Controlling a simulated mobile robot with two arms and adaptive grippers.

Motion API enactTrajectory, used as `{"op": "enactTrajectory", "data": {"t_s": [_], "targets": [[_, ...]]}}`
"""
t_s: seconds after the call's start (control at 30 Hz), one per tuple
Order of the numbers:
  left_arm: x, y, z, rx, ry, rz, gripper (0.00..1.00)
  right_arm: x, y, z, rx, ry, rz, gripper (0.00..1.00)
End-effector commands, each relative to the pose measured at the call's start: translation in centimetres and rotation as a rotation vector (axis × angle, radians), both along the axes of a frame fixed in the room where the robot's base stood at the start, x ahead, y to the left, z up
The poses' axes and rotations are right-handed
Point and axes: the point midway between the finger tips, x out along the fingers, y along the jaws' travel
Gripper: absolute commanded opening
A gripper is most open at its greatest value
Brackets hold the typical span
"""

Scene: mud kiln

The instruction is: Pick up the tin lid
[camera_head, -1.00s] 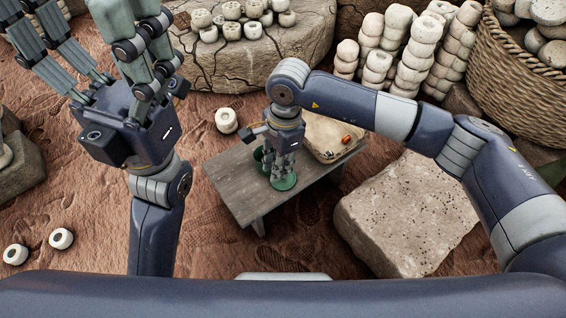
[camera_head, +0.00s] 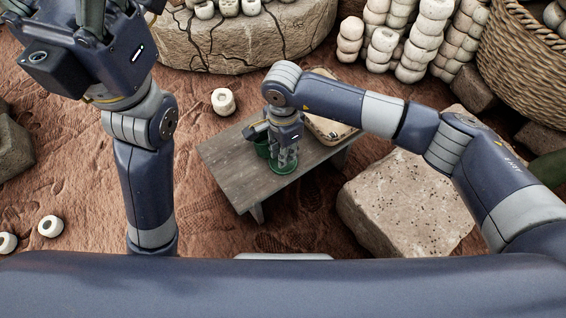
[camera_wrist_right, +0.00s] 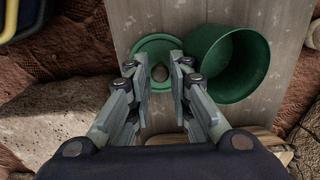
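The tin lid (camera_wrist_right: 158,52) is a round green disc with a small brown knob. It lies flat on the wooden bench, and its edge shows under my right gripper in the head view (camera_head: 284,169). My right gripper (camera_wrist_right: 156,66) points down over the lid. Its fingers are apart, one on each side of the knob, with gaps visible. The open green tin (camera_wrist_right: 232,60) stands beside the lid; in the head view it is partly behind the gripper (camera_head: 262,150). My left gripper (camera_head: 115,15) is raised at the top left, its fingertips cut off by the frame.
The low wooden bench (camera_head: 225,172) also bears a tan board-like object (camera_head: 325,126) at its far right. A large stone block (camera_head: 405,205) stands right of the bench. A white clay piece (camera_head: 223,101) lies on the ground behind it. A wicker basket (camera_head: 525,60) is at the back right.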

Motion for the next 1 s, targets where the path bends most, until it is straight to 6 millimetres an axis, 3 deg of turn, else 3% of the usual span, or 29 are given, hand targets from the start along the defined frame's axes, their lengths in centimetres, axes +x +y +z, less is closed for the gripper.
{"op": "enactTrajectory", "data": {"t_s": [0.1, 0.37, 0.5, 1.0], "targets": [[-0.38, -0.04, 0.10, 0.001, -0.018, 0.001, 0.77, -0.01, 0.03, -1.06, 0.001, 0.001, 0.000, 0.20], [-0.44, -0.06, 0.33, 0.002, -0.021, 0.002, 0.77, 0.00, 0.03, -1.08, 0.001, 0.000, 0.001, 0.20], [-0.43, -0.07, 0.31, 0.002, -0.021, 0.002, 0.77, -0.01, 0.04, -1.08, 0.001, 0.001, 0.001, 0.06], [-0.44, -0.07, 0.57, 0.002, -0.022, 0.001, 0.77, -0.01, 0.03, -0.92, 0.001, 0.001, 0.001, 0.06]]}}
